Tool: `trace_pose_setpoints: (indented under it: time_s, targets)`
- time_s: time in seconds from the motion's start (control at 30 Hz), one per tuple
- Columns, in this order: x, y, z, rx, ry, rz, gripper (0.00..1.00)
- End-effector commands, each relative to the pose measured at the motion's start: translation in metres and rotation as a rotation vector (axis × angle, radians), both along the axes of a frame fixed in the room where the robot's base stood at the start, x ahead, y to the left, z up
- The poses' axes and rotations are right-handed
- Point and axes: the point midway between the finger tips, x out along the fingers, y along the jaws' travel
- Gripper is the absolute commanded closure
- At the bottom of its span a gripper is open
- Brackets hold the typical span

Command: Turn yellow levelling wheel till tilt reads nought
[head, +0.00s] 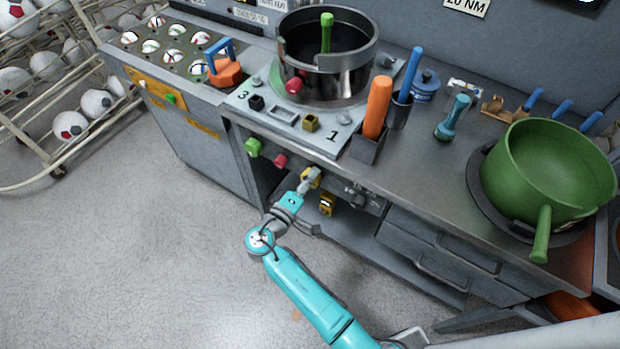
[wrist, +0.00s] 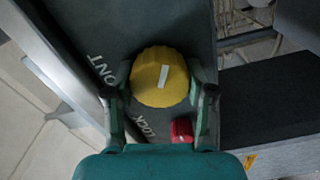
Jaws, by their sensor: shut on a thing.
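The yellow levelling wheel (head: 313,174) is on the front of the grey bench, below the worktop. In the wrist view the wheel (wrist: 148,88) is round, with a white bar mark tilted slightly right of upright. My gripper (head: 306,184) reaches it from the front; in the wrist view its fingers (wrist: 160,92) stand on both sides of the wheel, shut on it. A small red knob (wrist: 182,130) sits below the wheel, by the lettering "LOCK". I cannot make out a tilt reading in either view.
A green knob (head: 253,147) and a red knob (head: 280,161) sit left of the wheel on the bench front. A yellow part (head: 327,204) hangs below right, near a dark panel (head: 362,198). A green pot (head: 548,175) stands at right.

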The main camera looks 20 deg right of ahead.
Motion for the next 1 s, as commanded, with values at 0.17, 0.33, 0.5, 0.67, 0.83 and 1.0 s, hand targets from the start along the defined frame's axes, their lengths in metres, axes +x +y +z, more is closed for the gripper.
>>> trace_pose_setpoints:
  time_s: [0.17,0.33,0.5,0.67,0.83,1.0]
  targets:
    - [0.0004,0.0005,-0.0003,-0.064,0.089,0.001,0.80]
    - [0.0004,0.0006,-0.0005,-0.108,0.149,0.002,0.80]
    - [0.0004,0.0006,-0.0006,-0.131,0.181,0.002,0.80]
    - [0.0004,0.0006,-0.0006,-0.138,0.191,0.002,0.80]
    - [0.0005,0.0007,-0.0007,-0.139,0.192,0.002,0.80]
    - [0.0005,0.0007,-0.0007,-0.138,0.192,0.002,0.43]
